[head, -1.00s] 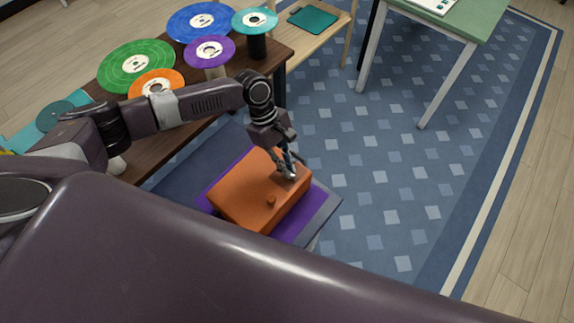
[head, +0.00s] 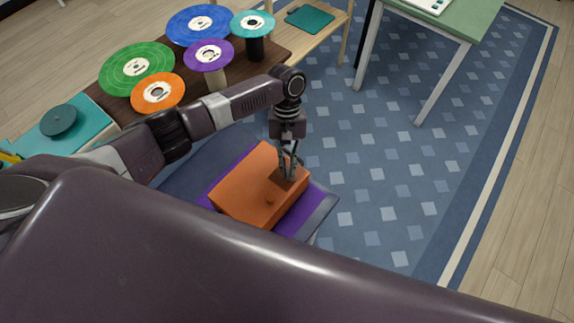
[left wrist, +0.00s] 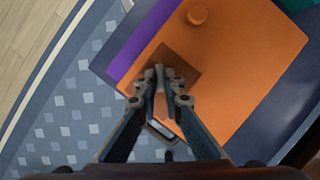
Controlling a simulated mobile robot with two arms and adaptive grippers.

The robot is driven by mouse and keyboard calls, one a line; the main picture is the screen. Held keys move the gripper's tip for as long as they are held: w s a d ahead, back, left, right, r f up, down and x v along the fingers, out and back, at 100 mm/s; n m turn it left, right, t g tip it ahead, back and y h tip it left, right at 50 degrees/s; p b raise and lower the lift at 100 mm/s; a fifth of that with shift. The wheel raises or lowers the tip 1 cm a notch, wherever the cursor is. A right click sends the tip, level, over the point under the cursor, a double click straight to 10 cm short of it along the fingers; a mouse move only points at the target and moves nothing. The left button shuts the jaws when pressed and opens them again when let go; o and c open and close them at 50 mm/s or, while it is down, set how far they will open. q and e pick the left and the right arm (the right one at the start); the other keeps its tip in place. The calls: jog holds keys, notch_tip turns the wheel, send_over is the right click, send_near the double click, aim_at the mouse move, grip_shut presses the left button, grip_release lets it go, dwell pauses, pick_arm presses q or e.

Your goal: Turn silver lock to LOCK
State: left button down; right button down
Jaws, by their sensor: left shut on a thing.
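An orange box (head: 256,192) lies on a purple mat (head: 295,213). It has a round orange knob (left wrist: 197,14) and a darker brown square patch (left wrist: 186,63) on its top. My left gripper (head: 288,176) reaches down onto this patch from above. In the left wrist view its fingertips (left wrist: 161,78) are close together over the patch, shut on a small silver piece that looks like the silver lock. The fingers hide most of it, so its turn and any LOCK marking cannot be read. My right gripper is not in view.
A brown table (head: 272,62) to the upper left carries coloured discs, including a green one (head: 137,69) and an orange one (head: 158,92), some on stands. A green-topped table (head: 480,22) stands at the upper right. Open patterned rug (head: 385,170) lies right of the box.

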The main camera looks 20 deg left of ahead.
pick_arm(q)
jog(key=m, duration=0.1)
jog(key=m+y, duration=0.1)
jog(key=m, duration=0.2)
jog(key=shift+d+m+y, duration=0.25)
jog(key=shift+m+y, duration=0.05)
jog(key=shift+y, duration=0.1)
jog(key=shift+d+m+y+p, duration=0.1)
jog(key=shift+m+y+p, duration=0.5)
jog(key=shift+m, duration=1.3)
jog(key=c, duration=2.1)
grip_release()
jog(key=v, duration=1.2)
jog(key=shift+d, duration=0.1)
